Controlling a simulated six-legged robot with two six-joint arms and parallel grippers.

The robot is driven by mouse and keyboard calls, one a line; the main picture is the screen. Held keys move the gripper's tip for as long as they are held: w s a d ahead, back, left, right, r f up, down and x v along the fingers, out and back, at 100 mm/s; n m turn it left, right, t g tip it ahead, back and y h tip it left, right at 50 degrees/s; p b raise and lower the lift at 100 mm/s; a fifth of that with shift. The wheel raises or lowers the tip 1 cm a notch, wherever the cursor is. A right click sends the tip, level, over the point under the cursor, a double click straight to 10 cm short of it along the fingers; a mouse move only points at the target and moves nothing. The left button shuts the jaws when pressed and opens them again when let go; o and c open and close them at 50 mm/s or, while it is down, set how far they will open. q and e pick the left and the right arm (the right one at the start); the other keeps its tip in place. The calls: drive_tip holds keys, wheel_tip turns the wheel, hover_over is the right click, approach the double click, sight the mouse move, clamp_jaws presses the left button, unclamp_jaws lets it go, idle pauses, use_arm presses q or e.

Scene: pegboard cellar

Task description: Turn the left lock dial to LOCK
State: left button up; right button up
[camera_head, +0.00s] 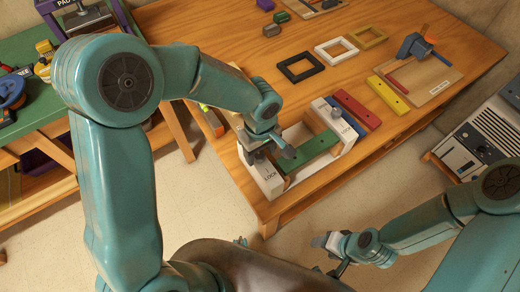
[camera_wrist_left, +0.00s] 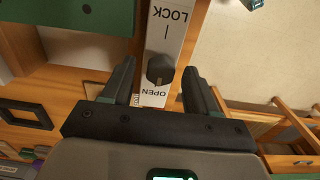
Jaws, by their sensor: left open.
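The left lock dial is a dark knob (camera_wrist_left: 160,70) on a white plate (camera_wrist_left: 171,40) marked LOCK at one end and OPEN at the other.
A green bar (camera_head: 314,152) spans between the left block and a second white lock block (camera_head: 338,122). Red (camera_head: 357,108) and yellow (camera_head: 388,95) bars and several frames lie behind on the wooden table (camera_head: 220,35). A grey machine (camera_head: 485,135) stands at the right.

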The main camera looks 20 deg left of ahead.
use_arm(q)
drive_tip(key=c, duration=1)
drive_tip(key=shift+c, duration=0.2)
